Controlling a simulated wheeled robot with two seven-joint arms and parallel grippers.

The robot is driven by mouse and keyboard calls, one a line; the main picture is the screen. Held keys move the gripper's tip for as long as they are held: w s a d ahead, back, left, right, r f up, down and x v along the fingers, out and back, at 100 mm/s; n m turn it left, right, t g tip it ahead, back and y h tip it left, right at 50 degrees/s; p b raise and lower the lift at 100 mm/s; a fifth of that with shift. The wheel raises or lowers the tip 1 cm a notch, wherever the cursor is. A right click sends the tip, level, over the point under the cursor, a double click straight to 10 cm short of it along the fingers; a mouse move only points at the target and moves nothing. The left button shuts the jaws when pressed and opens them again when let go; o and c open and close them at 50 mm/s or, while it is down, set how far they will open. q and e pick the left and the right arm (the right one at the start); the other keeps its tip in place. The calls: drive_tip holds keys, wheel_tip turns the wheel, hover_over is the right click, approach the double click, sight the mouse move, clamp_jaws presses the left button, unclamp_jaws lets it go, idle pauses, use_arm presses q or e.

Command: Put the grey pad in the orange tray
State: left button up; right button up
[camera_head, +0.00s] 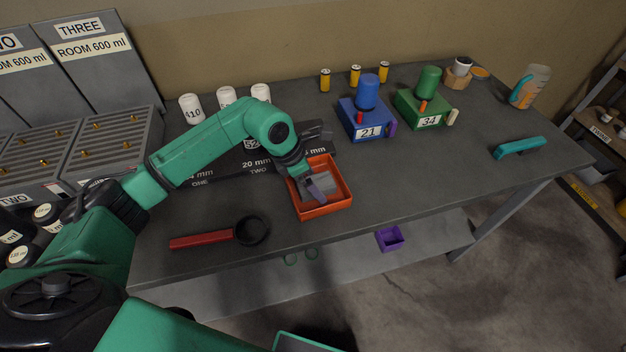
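The orange tray (325,210) sits on the dark table near its front edge, left of the picture's middle. A light grey patch that looks like the grey pad (329,178) shows inside the tray, partly hidden by my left gripper. My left gripper (317,194) reaches down into the tray from the upper left, its fingers low over the tray floor. I cannot tell whether the fingers are apart, or whether they touch the pad. My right gripper is not in view.
A red-handled black pan (205,239) lies left of the tray. A dark labelled block (240,163) stands behind it. Blue (366,121) and green (424,108) boxes stand at the back right. A teal tool (519,147) lies far right. The table between tray and tool is clear.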

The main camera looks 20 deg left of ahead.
use_arm(q)
drive_tip(key=shift+r+p, duration=0.3)
drive_tip(key=b+v, duration=0.2)
drive_tip(key=v, duration=0.2)
drive_tip(key=shift+s+a+r+b, duration=0.1)
drive_tip(key=shift+a+r+b, duration=0.15)
drive_tip(key=shift+r+b, duration=0.05)
drive_tip(key=b+v, duration=0.1)
drive_tip(key=v, duration=0.6)
drive_tip(key=shift+s+d, duration=0.1)
